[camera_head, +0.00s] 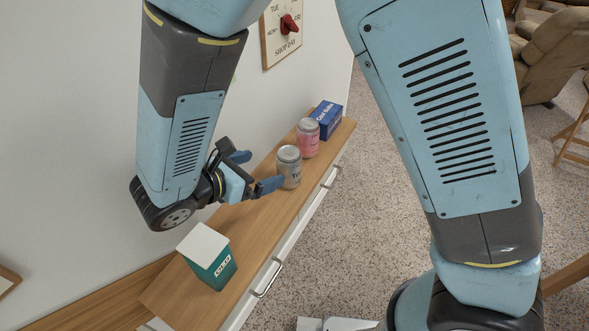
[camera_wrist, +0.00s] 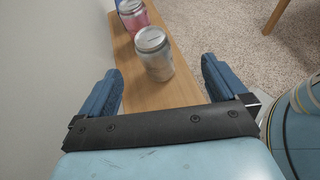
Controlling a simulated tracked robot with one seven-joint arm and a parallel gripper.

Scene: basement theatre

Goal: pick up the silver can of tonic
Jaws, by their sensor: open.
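The silver can (camera_head: 289,167) stands upright on the wooden top of a long narrow cabinet. In the wrist view the silver can (camera_wrist: 154,54) is just ahead of my gripper (camera_wrist: 162,85), roughly between the lines of the two blue fingers. My gripper (camera_head: 255,171) is open and empty, low over the cabinet top, with its fingers pointing toward the can. In the head view one fingertip is close to the can's left side; I cannot tell whether they touch. The can's label is too small to read.
A pink can (camera_head: 307,138) stands just behind the silver can, with a blue box (camera_head: 326,119) beyond it. A teal box with a white top (camera_head: 213,262) stands at the cabinet's near end. The wall (camera_head: 75,130) runs close along the left. The wooden top (camera_head: 247,226) between is clear.

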